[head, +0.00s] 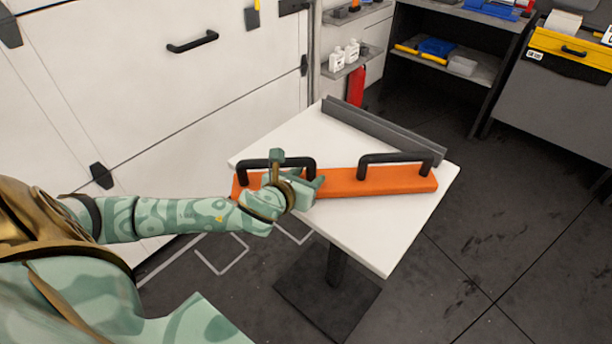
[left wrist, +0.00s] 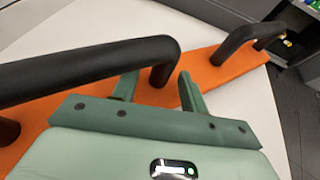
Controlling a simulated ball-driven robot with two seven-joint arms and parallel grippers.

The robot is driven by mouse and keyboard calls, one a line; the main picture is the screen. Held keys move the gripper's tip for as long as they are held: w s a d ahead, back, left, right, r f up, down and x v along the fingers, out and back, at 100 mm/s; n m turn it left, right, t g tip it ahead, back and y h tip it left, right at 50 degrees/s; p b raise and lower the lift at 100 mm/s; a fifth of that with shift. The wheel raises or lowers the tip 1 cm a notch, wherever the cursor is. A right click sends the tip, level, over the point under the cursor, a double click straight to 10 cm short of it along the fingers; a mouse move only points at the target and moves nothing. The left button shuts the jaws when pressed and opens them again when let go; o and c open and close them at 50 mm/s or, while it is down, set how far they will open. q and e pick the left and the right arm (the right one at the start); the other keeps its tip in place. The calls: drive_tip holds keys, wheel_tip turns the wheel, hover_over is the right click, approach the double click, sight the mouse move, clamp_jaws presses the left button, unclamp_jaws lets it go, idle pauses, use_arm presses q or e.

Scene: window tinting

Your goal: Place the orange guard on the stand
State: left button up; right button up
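The orange guard (head: 355,184) is a long flat orange bar with two black handles. My left gripper (head: 299,172) is at the guard's left handle (head: 262,163). In the left wrist view the two green fingers (left wrist: 157,85) are apart, and one post of that handle (left wrist: 165,68) shows between their tips. I cannot tell whether they touch it. A dark grey grooved rail (head: 383,130) lies along the table's far edge; it may be the stand. My right gripper is out of view.
The table stands on one dark post with a square base (head: 328,296). White cabinet panels (head: 130,90) with a black handle rise at the left. Shelves with bottles (head: 345,55) and a grey cabinet with a yellow drawer (head: 572,50) stand behind. The floor at the right is clear.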

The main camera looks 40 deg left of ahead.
use_arm(q)
drive_tip(key=p+v, duration=0.3)
drive_tip(key=v, duration=0.9)
drive_tip(key=shift+p, duration=0.3)
drive_tip(key=shift+r, duration=0.1)
